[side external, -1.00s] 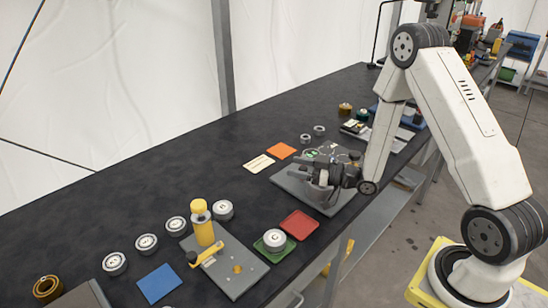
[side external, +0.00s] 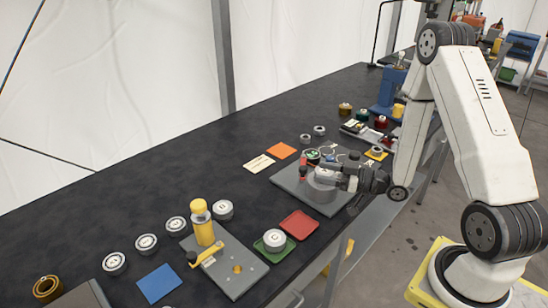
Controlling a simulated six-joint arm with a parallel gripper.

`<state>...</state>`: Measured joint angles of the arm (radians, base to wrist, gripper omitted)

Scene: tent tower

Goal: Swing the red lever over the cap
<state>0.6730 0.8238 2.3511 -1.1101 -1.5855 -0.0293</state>
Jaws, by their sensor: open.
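A red lever (side external: 303,173) stands at the left of a grey round cylinder (side external: 321,188) on the grey plate (side external: 292,185) near the table's right edge. I cannot tell which part is the cap; the gripper covers some of the cylinder's top. My gripper (side external: 338,173) reaches in from the right, level with the top of the cylinder, with its fingers pointing left. It is open, with nothing seen between the fingers. Whether it touches the cylinder is too small to tell.
Small round parts with a green top (side external: 312,156) stand behind the lever. An orange card (side external: 282,150) and a red tray (side external: 299,225) lie nearby. A yellow post (side external: 202,222) stands front left. A blue stand (side external: 386,108) is behind. The table's left middle is clear.

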